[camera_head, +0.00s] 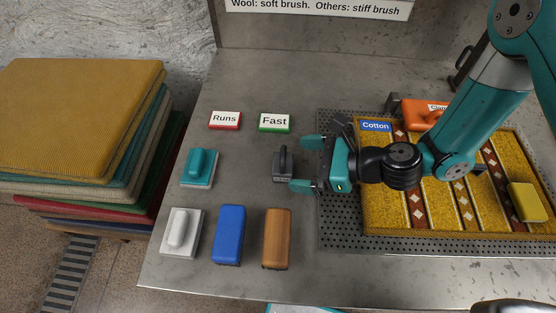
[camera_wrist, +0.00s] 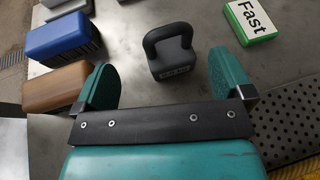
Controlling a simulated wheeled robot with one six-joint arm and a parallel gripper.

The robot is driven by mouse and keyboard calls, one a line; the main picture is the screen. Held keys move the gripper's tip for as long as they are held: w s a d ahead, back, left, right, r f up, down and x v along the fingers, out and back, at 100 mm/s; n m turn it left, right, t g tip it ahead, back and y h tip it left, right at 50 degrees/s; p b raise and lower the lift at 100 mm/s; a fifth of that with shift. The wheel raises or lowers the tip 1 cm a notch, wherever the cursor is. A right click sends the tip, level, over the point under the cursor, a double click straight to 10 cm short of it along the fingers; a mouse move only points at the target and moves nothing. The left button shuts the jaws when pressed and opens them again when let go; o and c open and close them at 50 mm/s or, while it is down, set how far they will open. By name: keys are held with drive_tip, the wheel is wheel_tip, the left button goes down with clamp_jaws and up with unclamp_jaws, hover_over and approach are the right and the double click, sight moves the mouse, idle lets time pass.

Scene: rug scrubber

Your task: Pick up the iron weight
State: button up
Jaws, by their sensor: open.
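The iron weight (camera_head: 283,166) is a small dark grey block with a loop handle, standing upright on the metal table. It also shows in the wrist view (camera_wrist: 169,55), just beyond and between the fingertips. My gripper (camera_head: 301,163) is open, with one teal finger on the far side and one on the near side. In the wrist view the gripper (camera_wrist: 165,80) has nothing between its fingers. I cannot tell from these frames whether a finger touches the weight.
A wooden block brush (camera_head: 277,238), a blue brush (camera_head: 229,234), a white tool (camera_head: 181,232) and a teal tool (camera_head: 199,167) lie nearby. "Fast" (camera_head: 274,122) and "Runs" (camera_head: 224,120) signs stand behind. A yellow rug (camera_head: 385,215) lies on the perforated tray (camera_head: 340,235) to the right.

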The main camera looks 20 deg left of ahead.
sight(281, 159)
drive_tip(key=p+x, duration=0.1)
drive_tip(key=x, duration=0.1)
drive_tip(key=p+x, duration=0.1)
drive_tip(key=x, duration=0.2)
drive_tip(key=shift+w+r, duration=0.2)
drive_tip(key=shift+r, duration=0.05)
drive_tip(key=shift+a+f, duration=0.25)
drive_tip(key=shift+a, duration=0.25)
drive_tip(key=c, duration=1.4)
drive_tip(key=shift+r, duration=0.1)
drive_tip(key=c, duration=0.4)
